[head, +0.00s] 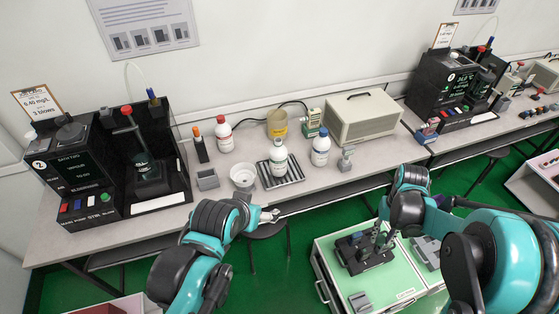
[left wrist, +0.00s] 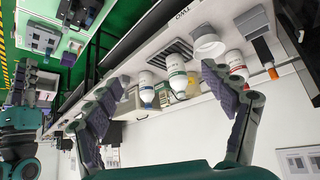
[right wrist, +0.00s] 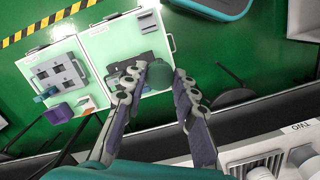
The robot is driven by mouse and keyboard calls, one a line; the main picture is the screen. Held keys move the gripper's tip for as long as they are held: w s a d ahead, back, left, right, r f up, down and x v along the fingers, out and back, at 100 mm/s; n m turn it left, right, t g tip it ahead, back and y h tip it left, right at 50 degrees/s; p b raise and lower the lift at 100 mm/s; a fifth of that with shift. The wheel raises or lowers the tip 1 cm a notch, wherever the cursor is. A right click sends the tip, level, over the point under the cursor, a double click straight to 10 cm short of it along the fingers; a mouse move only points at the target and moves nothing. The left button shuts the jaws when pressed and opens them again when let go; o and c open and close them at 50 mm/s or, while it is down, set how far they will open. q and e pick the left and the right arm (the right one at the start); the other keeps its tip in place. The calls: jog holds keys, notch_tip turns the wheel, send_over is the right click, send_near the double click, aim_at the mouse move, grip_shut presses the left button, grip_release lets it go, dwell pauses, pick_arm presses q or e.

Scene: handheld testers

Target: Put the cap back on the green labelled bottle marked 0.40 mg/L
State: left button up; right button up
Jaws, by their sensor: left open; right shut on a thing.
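The green-labelled bottle (head: 278,160) stands upright on a dark slatted tray (head: 293,178) on the bench, between a red-capped and a blue-capped bottle. It also shows in the left wrist view (left wrist: 177,72); its marking is too small to read. My left gripper (head: 268,215) is open and empty, in front of the bench edge and short of the bottle. My right gripper (head: 383,238) is above the pale green cart top. In the right wrist view it is shut on a round green cap (right wrist: 186,84), which is largely hidden in the head view.
A red-capped bottle (head: 224,136) and a blue-capped bottle (head: 320,148) flank the tray. A white bowl (head: 243,176) stands left of it. A black tester (head: 75,165) fills the bench's left end. The cart (head: 335,285) carries dark and grey fixtures. A stool (head: 268,231) stands below the bench.

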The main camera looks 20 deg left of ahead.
pick_arm(q)
jog(key=w+f+t+b, duration=0.2)
jog(key=w+f+t, duration=0.15)
jog(key=w, duration=1.05)
jog(key=t+b, duration=0.2)
send_near(277, 162)
jog(key=w, duration=0.1)
jog(key=shift+w+f+t, duration=0.25)
jog(key=shift+w+f, duration=0.05)
jog(key=shift+f, duration=0.25)
pick_arm(e)
jog(key=d+f+n+h, duration=0.1)
jog(key=d+f+n, duration=0.1)
jog(key=d+n, duration=0.7)
jog(key=n, duration=0.3)
jog(key=shift+s+d+f+t, duration=0.15)
jog(key=shift+s+d+t, duration=0.05)
jog(key=shift+d+t, duration=0.2)
pick_arm(q)
jog(key=b+x, duration=0.1)
jog(key=x, duration=0.5)
jog(key=shift+f, duration=0.2)
jog(key=shift+w, duration=0.3)
pick_arm(e)
jog(key=shift+a+f, duration=0.1)
jog(key=shift+f, duration=0.5)
